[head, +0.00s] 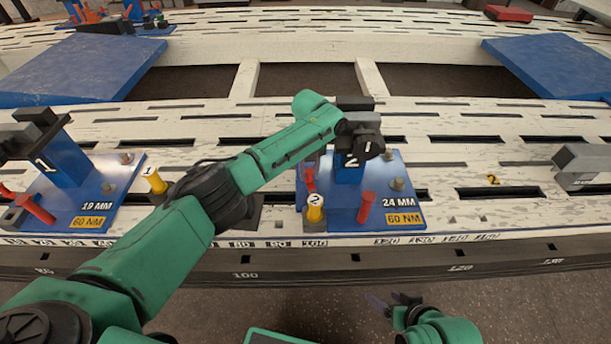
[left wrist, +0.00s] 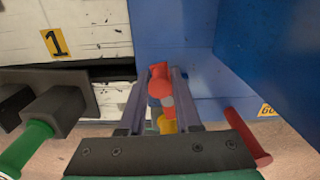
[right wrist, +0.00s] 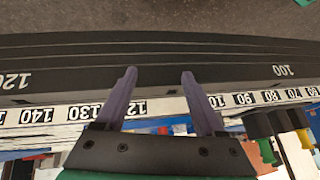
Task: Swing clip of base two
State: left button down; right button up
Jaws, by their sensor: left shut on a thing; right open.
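Base two is a blue plate (head: 384,173) with a post marked 2 and a 24 MM, 60 NM label. A black clamp piece (head: 355,103) sits on the post. My left gripper (left wrist: 160,88) is shut on a red handle (left wrist: 159,80), which I take as the clip; in the head view the handle (head: 310,182) shows left of the post, below my forearm. A second red handle (head: 366,207) stands apart to the right; it also shows in the left wrist view (left wrist: 247,137). My right gripper (head: 392,302) is open and empty before the bench edge.
A yellow pin tagged 2 (head: 315,208) stands at the plate's front left. Base one (head: 75,205), with its red handle (head: 36,208), is at left beside another yellow pin (head: 154,180). A grey block (head: 582,164) is at right.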

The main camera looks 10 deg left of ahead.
pick_arm(q)
jog(key=shift+w+d+m+b, duration=0.15)
jog(key=shift+d+m+b, duration=0.2)
jog(key=shift+m, duration=0.55)
pick_arm(e)
jog(key=shift+w+a+f+t+y, duration=0.2)
jog(key=shift+a+f+t, duration=0.1)
jog(key=shift+a, duration=0.25)
jog(key=shift+w+a+f+t+y, duration=0.2)
jog(key=shift+a+f+t, duration=0.1)
jog(key=shift+a, duration=0.2)
pick_arm(q)
jog(key=shift+d, duration=0.1)
jog(key=c, duration=0.6)
grip_release()
jog(key=shift+r, duration=0.1)
notch_tip(320, 180, up, 14)
jog(key=p, duration=0.4)
jog(key=shift+r, duration=0.2)
pick_arm(e)
jog(key=s+d+r+g+h, duration=0.3)
jog(key=s+d+r+g, duration=0.2)
jog(key=d, duration=0.4)
jog(key=shift+s+d+r+m+h, duration=0.15)
jog(key=shift+s+r+m+h, duration=0.15)
jog(key=shift+r+m, duration=0.1)
